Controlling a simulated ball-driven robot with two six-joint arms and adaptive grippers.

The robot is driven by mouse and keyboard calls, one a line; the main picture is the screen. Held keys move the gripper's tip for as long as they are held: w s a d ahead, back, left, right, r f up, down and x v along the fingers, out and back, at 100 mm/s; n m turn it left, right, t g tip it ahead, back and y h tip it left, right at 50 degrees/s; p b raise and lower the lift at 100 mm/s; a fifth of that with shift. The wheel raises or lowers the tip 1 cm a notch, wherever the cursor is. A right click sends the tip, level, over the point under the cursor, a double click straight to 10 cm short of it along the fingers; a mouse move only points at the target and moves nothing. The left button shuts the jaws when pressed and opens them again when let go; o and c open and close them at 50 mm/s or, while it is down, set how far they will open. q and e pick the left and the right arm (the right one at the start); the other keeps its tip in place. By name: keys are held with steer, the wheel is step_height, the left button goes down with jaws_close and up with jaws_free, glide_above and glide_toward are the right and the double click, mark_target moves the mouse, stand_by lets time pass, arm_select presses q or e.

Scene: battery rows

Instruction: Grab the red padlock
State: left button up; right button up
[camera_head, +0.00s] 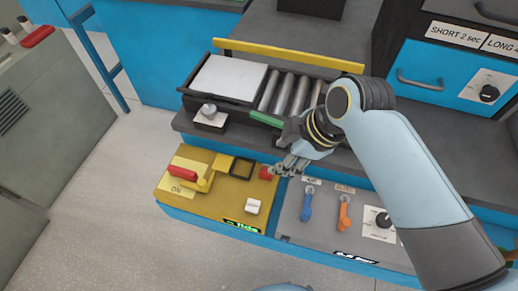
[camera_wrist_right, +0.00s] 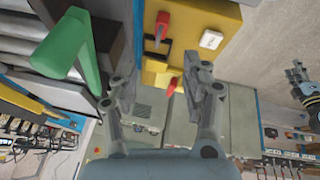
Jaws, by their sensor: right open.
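A small red block-like thing, which looks like the red padlock (camera_head: 265,173), sits at the right edge of the yellow panel (camera_head: 222,203). It also shows in the right wrist view (camera_wrist_right: 162,22), at the top and beyond my fingertips. My right gripper (camera_head: 287,165) is just right of and above it in the head view, open and empty. In the right wrist view its two fingers (camera_wrist_right: 162,78) stand wide apart with the panel behind them. Another gripper, seemingly my left (camera_wrist_right: 297,76), shows small at the right edge; its jaws are unclear.
The yellow panel carries a red-handled switch (camera_head: 184,169) marked ON and a white button (camera_head: 252,206). A green handle (camera_head: 267,118) is close to my right gripper. A grey panel with blue (camera_head: 307,205) and orange (camera_head: 344,212) levers adjoins on the right. Rollers (camera_head: 286,93) lie behind.

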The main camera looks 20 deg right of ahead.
glide_toward(263, 173)
steer(key=a+f, duration=0.1)
steer(key=f, duration=0.1)
steer(key=shift+w+f, duration=0.25)
steer(key=shift+w, duration=0.4)
steer(key=x, duration=0.4)
steer(key=shift+w+a, duration=0.2)
steer(key=shift+w+a+f, duration=0.1)
steer(key=shift+w+f, duration=0.05)
steer(key=shift+f, duration=0.25)
steer(key=shift+c, duration=2.2)
steer(key=c, duration=0.4)
arm_select(q)
steer(key=shift+s+f, duration=0.15)
steer(key=shift+s, duration=0.9)
steer(key=shift+s+f, duration=0.1)
steer(key=shift+s, duration=0.95)
arm_select(e)
jaws_close()
